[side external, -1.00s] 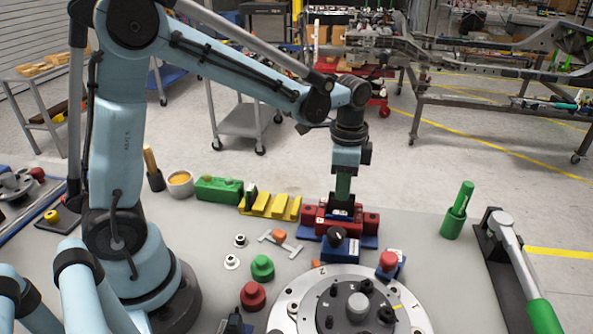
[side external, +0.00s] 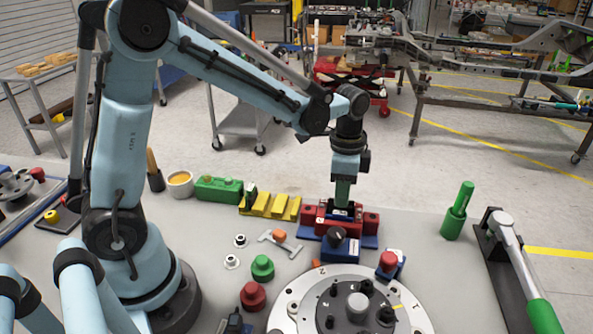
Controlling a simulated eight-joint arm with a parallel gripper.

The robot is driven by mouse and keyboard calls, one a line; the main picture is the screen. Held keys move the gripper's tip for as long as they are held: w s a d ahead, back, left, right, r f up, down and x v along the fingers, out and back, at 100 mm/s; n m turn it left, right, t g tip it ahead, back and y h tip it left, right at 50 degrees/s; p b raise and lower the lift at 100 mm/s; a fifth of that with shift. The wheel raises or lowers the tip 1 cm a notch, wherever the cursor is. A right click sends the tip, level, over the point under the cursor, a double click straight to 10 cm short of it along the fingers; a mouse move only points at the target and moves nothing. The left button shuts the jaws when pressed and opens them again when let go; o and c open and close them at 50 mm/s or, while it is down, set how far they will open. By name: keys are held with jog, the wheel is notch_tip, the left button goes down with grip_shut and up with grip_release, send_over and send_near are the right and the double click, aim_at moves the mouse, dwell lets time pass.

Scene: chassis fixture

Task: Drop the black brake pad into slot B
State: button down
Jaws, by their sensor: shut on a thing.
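My gripper (side external: 342,205) points straight down at the red slotted fixture (side external: 370,220), which stands on a blue base at the back middle of the table. My gripper is shut, and its fingertips are at the fixture's middle. A dark piece, which I take to be the black brake pad, is between the jaws, mostly hidden by the gripper and the fixture walls. I cannot tell how deep it sits, and the slot letters are too small to read.
A yellow rack (side external: 270,206) and a green block (side external: 217,190) are left of the fixture. A blue block with a black knob (side external: 337,238) stands in front of it, before a round grey turntable (side external: 290,300). A green cylinder (side external: 453,224) and a green-handled lever (side external: 545,316) are to the right.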

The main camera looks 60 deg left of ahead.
jog(key=shift+f, duration=0.6)
dwell(0.6)
jog(key=c, duration=1.5)
grip_release()
jog(key=shift+r, duration=0.1)
jog(key=shift+r, duration=1.4)
jog(key=o, duration=0.6)
